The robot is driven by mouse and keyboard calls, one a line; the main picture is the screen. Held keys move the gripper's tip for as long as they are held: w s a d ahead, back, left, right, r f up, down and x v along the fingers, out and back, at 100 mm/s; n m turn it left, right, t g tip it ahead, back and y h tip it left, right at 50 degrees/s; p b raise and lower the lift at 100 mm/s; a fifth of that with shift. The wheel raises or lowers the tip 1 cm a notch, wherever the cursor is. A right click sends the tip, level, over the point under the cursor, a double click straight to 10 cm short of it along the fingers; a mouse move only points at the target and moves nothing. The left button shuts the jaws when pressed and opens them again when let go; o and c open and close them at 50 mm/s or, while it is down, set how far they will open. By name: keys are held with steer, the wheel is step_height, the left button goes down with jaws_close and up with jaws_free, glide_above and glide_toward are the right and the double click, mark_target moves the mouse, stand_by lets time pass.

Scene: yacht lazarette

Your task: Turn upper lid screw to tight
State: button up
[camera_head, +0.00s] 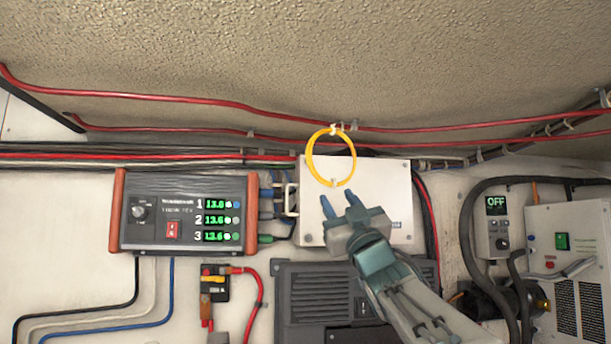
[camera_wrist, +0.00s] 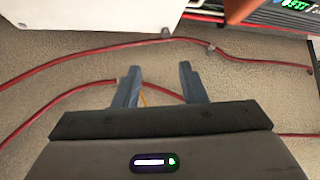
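A white box with a flat lid (camera_head: 385,190) is mounted on the wall at the centre. It also shows in the wrist view at the upper left (camera_wrist: 90,12). I cannot clearly make out the upper lid screw in either view. My gripper (camera_head: 340,198) overlaps the middle of the lid in the head view and hides part of it. In the wrist view my gripper (camera_wrist: 158,72) has its two fingers apart with nothing held between them. There the fingers are apart from the box and point across the beige textured surface.
A yellow cable loop (camera_head: 309,155) hangs over the box's upper edge, close above my fingertips. Red cables (camera_head: 230,103) run above. A display unit (camera_head: 185,190) stands left, a dark vented unit (camera_head: 300,300) below, and an OFF panel (camera_head: 497,235) right.

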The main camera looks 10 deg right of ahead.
mark_target(309, 160)
steer(key=p+x, duration=0.2)
steer(key=x, duration=0.2)
steer(key=p+x, duration=0.2)
steer(key=x, duration=0.2)
steer(key=a+p+x, duration=0.1)
steer(key=p+x, duration=0.2)
steer(key=x, duration=0.1)
steer(key=shift+w+a+r, duration=0.1)
steer(key=shift+r, duration=0.15)
steer(key=shift+w+a+r+p, duration=0.1)
steer(key=shift+w+r+p, duration=0.3)
steer(key=shift+w, duration=0.2)
jaws_close()
